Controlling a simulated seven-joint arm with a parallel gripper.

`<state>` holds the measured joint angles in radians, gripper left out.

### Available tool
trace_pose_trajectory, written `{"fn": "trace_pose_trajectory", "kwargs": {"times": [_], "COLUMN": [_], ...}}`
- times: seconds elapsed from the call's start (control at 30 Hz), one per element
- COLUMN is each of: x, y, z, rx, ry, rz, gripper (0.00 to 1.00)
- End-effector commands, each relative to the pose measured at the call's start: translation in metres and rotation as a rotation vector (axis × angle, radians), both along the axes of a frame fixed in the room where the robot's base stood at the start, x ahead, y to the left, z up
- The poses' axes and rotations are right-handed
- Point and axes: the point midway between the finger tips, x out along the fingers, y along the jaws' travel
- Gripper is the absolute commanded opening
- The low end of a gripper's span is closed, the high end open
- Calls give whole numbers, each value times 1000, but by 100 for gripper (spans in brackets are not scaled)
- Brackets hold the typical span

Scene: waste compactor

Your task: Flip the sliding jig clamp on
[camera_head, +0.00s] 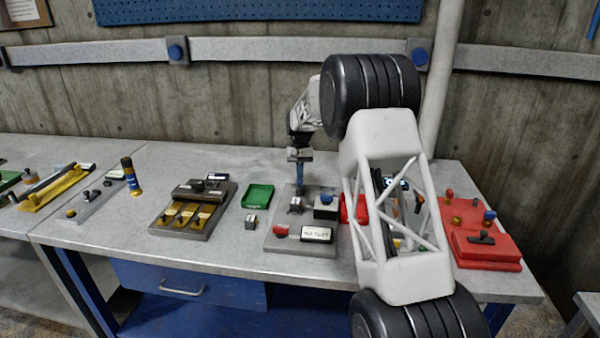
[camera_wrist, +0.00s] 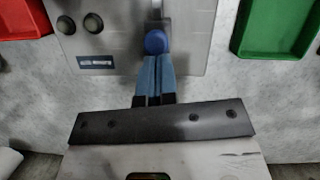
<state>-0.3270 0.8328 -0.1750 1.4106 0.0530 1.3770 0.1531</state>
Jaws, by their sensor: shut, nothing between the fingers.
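A grey fixture plate (camera_head: 272,243) lies on the bench below my gripper. It carries small metal blocks (camera_head: 295,205), a dark block with a blue top (camera_head: 326,200), a red knob (camera_head: 281,231) and a labelled block (camera_head: 317,233). No part is clearly marked as the sliding jig clamp. My gripper (camera_head: 299,192) points down over the plate's back part, its blue fingers shut and empty. In the wrist view, a round blue knob (camera_wrist: 155,42) sits right at the fingertips; I cannot tell whether they touch. The grey plate (camera_wrist: 115,35) shows beyond, with two dark round parts (camera_wrist: 93,23).
A green tray (camera_head: 257,196) is left of the plate, and a red tray (camera_head: 353,208) is to its right, partly behind my arm. A brown fixture (camera_head: 195,208) stands farther left and a red fixture (camera_head: 482,248) at the right end. Bare bench lies along the front.

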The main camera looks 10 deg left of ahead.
Motion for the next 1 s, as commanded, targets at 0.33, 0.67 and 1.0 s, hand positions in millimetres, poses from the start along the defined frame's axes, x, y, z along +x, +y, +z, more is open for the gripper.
{"fn": "trace_pose_trajectory", "kwargs": {"times": [0.33,0.67,1.0], "x": [-21,-25,-21], "y": [-1,-1,0], "z": [-2,-6,-8], "rx": [-2,-2,-4], "ry": [3,8,11], "rz": [-1,-1,1], "gripper": [0,0,0]}}
